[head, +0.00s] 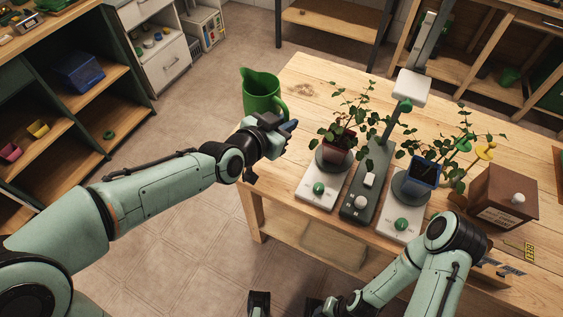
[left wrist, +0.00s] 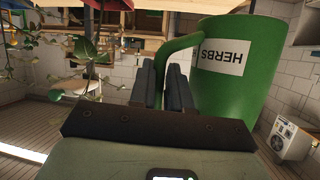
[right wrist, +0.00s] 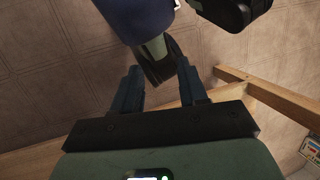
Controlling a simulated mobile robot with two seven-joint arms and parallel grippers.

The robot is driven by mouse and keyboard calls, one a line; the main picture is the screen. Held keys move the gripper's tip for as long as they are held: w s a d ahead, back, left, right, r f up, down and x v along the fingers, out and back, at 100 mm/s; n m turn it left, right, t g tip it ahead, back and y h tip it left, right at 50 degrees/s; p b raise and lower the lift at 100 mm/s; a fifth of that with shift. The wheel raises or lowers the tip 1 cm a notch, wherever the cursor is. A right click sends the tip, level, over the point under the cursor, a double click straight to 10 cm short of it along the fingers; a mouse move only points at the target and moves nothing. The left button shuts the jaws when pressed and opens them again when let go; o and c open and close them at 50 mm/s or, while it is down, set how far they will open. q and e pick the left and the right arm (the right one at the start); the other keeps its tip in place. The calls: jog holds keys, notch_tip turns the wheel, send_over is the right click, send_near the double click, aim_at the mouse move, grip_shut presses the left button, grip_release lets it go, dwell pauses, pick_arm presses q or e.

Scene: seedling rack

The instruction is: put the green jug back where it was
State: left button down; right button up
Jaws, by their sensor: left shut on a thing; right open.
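The green jug (head: 261,92) is upright at the left edge of the wooden table in the head view. I cannot tell whether its base touches the wood. My left gripper (head: 289,127) is at its near right side, shut on the handle. In the left wrist view the jug (left wrist: 240,75) stands right of the fingers (left wrist: 163,85), with a white HERBS label and its handle running to between them. My right gripper (right wrist: 160,92) is open and empty, low in front of the table over the floor.
The table (head: 300,82) carries a potted plant in a red pot (head: 337,150), another in a blue pot (head: 422,174), a grey stand (head: 364,185) and a brown box (head: 503,195). Shelves stand at left and back.

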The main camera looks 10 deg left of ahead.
pick_arm(q)
jog(key=shift+f+b, duration=1.15)
jog(key=shift+f, duration=6.25)
pick_arm(e)
jog(key=shift+w+f, duration=0.3)
jog(key=shift+f, duration=0.35)
jog(key=shift+w+f, duration=0.3)
jog(key=shift+f, duration=0.35)
pick_arm(q)
jog(key=shift+f, duration=0.1)
pick_arm(e)
jog(key=shift+f, duration=0.1)
pick_arm(q)
jog(key=c, duration=1.1)
grip_release()
pick_arm(e)
jog(key=shift+t, duration=0.3)
pick_arm(q)
jog(key=v, duration=1.2)
jog(key=shift+p, duration=0.35)
pick_arm(e)
jog(key=shift+s+r, duration=0.15)
jog(key=shift+r, duration=0.25)
